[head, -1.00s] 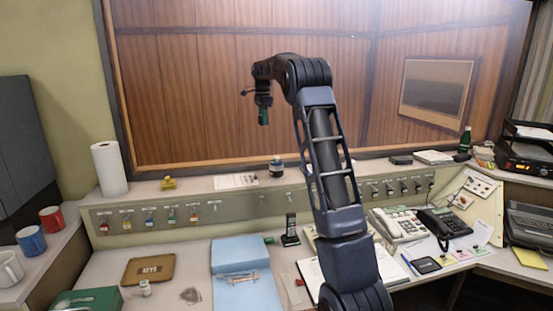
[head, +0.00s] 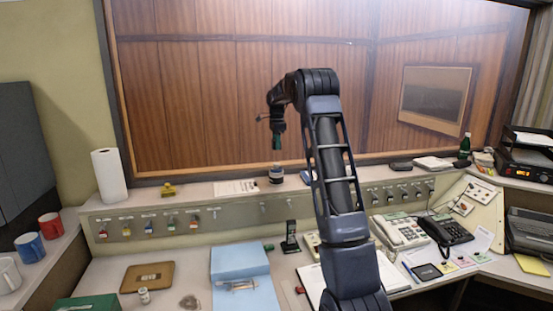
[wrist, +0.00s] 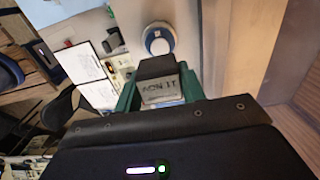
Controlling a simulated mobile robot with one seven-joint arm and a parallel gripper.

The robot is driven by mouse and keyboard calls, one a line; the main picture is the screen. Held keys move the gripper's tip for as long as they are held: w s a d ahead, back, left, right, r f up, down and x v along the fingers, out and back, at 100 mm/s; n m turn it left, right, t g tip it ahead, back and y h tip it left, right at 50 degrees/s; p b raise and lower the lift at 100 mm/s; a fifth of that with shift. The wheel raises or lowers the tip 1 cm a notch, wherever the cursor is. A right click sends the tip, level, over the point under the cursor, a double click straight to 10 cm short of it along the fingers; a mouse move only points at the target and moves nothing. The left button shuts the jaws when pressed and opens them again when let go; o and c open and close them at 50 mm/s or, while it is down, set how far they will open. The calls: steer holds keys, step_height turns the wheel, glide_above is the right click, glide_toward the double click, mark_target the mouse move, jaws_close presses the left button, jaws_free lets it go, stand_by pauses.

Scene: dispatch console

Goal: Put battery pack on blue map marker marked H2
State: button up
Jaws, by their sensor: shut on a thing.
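My gripper (head: 277,143) hangs pointing down above the back ledge, with its green fingers showing. In the wrist view it is shut on a small dark block with a grey lettered face (wrist: 163,90), which I take to be the battery pack. The block is held clear of any surface. In the head view it is too small to make out. Small coloured cards, such as a yellow one (head: 446,267), lie on the right desk, too small to read.
A paper towel roll (head: 109,176) stands at left.

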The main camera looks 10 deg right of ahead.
steer(key=shift+f, duration=3.65)
steer(key=o, duration=1.1)
steer(key=shift+f, duration=0.1)
step_height(320, 180, up, 12)
steer(key=shift+r, duration=0.15)
steer(key=s+r+n+t, duration=0.1)
steer(key=s+r+n, duration=0.3)
steer(key=s, duration=1)
steer(key=s+r+n+t, duration=0.1)
steer(key=s+r+n, duration=0.3)
steer(key=s, duration=0.9)
steer(key=s+f+n+t, duration=0.1)
steer(key=s+f+n, duration=0.2)
steer(key=s, duration=0.6)
steer(key=s+a+f+n, duration=0.1)
steer(key=s+f+n, duration=0.2)
steer(key=s, duration=0.7)
steer(key=s+f+n+t, duration=0.1)
steer(key=s+f+n, duration=0.3)
steer(key=s, duration=0.6)
steer(key=shift+s+a+f+t, duration=0.1)
steer(key=shift+a+f+t, duration=0.05)
steer(key=shift+f, duration=0.35)
steer(key=shift+a+f+t, duration=0.1)
steer(key=shift+f+t, duration=0.05)
steer(key=shift+f, duration=0.35)
